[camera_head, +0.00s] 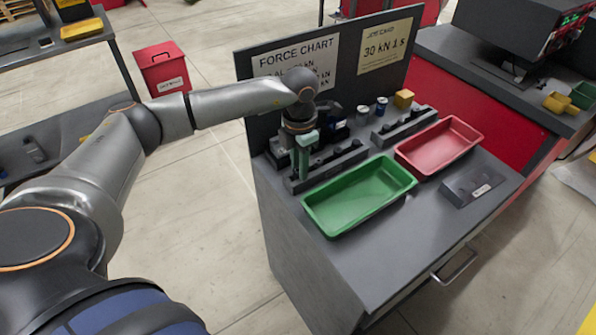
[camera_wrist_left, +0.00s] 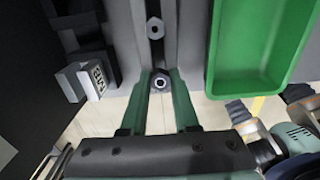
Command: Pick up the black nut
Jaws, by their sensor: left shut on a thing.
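My left gripper (camera_head: 302,165) points down over the feeder rail (camera_head: 331,167) at the left side of the grey bench, behind the green tray. In the left wrist view its green fingers (camera_wrist_left: 161,78) are shut on a small dark nut (camera_wrist_left: 161,82) with a pale hole. The nut sits between the fingertips, by the near end of the rail. Another dark hexagonal nut (camera_wrist_left: 154,28) lies further along the rail groove. The head view does not show the held nut, as the fingers and wrist hide it. My right gripper is not in view.
An empty green tray (camera_head: 318,211) stands just in front of the rail, with an empty red tray (camera_head: 468,127) to its right. A second rail (camera_head: 406,127), small cans and a yellow block (camera_head: 404,99) stand behind. An upright sign panel (camera_head: 345,65) backs the bench.

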